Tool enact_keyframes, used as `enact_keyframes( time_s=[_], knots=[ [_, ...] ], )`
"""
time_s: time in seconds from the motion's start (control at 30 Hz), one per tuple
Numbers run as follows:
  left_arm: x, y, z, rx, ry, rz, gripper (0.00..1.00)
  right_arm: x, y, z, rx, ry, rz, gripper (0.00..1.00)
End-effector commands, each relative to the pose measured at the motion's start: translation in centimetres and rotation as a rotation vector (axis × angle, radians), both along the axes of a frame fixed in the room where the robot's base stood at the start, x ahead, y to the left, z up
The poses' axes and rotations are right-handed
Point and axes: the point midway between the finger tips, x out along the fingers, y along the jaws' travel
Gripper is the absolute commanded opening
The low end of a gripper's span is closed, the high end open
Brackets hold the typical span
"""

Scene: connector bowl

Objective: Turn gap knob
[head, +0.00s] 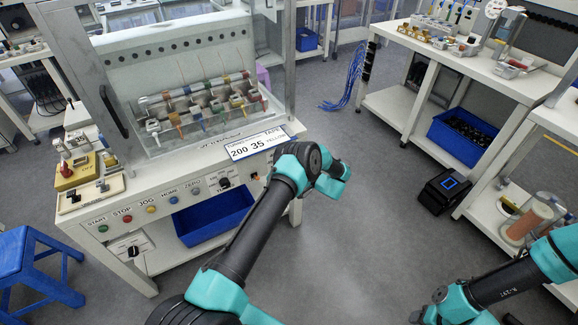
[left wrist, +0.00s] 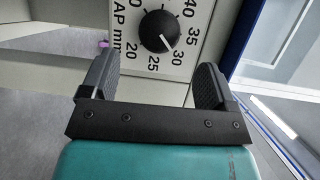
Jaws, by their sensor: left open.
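The gap knob (left wrist: 160,31) is a round black dial with a white pointer line, on a white panel marked "AP mm" with numbers from 20 to 40. In the head view my left arm covers the gripper and this part of the panel. My right gripper is out of view.
The white machine's front panel has coloured buttons (head: 151,209), another black knob (head: 225,182) and a lower-left knob (head: 133,251). A sign (head: 257,144) stands above the panel. A blue bin (head: 214,215) sits below.

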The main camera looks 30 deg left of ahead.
Motion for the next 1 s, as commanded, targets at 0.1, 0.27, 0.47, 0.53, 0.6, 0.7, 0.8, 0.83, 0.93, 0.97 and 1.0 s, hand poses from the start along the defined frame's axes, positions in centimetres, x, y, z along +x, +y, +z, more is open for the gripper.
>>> enact_keyframes(
  time_s=[0.1,0.27,0.47,0.53,0.6,0.7,0.8,0.83,0.93,0.97,1.0],
  knots=[
    [-0.4,-2.5,0.0,-0.001,0.001,-0.003,0.81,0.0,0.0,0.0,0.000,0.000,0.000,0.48],
    [-0.8,-5.5,0.1,-0.001,0.001,-0.004,0.81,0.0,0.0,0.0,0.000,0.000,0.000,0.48],
    [-1.3,-8.7,0.2,-0.001,0.000,-0.003,0.81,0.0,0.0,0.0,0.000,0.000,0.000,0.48],
    [-1.4,-9.3,0.2,-0.001,0.001,-0.001,0.81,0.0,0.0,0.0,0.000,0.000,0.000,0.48],
    [-1.5,-9.7,0.2,-0.001,0.001,0.000,0.81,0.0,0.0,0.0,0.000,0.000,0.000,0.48],
    [-1.6,-10.0,0.2,-0.001,0.001,0.000,0.81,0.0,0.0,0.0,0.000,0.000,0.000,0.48],
    [-1.6,-10.0,0.2,-0.001,0.001,0.000,0.81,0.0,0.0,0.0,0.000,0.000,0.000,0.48],
    [-1.6,-10.0,0.2,-0.001,0.001,0.000,0.81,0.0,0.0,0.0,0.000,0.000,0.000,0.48],
    [-1.6,-10.0,0.2,-0.001,0.001,0.000,0.81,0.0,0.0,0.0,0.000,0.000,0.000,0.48],
    [-1.6,-10.0,0.2,-0.001,0.001,0.000,0.81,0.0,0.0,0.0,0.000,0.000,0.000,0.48],
    [-1.6,-10.0,0.2,-0.001,0.001,0.000,0.81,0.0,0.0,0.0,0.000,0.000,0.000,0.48]
  ],
)
